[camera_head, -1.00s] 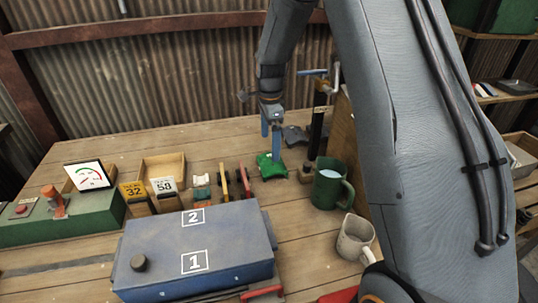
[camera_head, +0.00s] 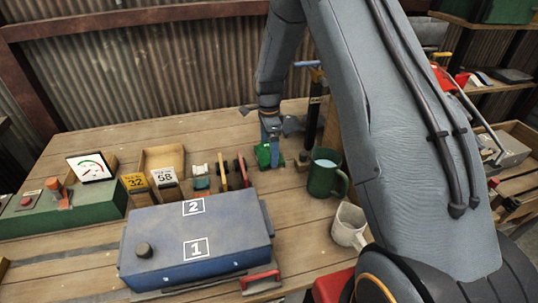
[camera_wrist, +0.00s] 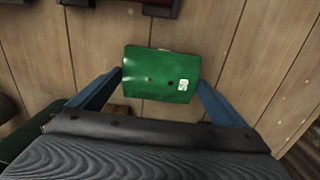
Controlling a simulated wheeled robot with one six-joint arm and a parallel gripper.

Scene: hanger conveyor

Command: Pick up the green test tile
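The green test tile (camera_wrist: 160,75) lies flat on the wooden table, with a small white label on its right part. In the head view the tile (camera_head: 263,156) is partly hidden by my gripper (camera_head: 270,146). In the wrist view my gripper (camera_wrist: 160,82) has its two blue fingers spread, one at the tile's left edge and one at its right edge. The fingertips are very close to the edges; whether they touch the tile I cannot tell.
A dark green mug (camera_head: 325,180) and a pale mug (camera_head: 349,226) stand right of the tile. A blue box (camera_head: 160,250) numbered 1 and 2 is in front.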

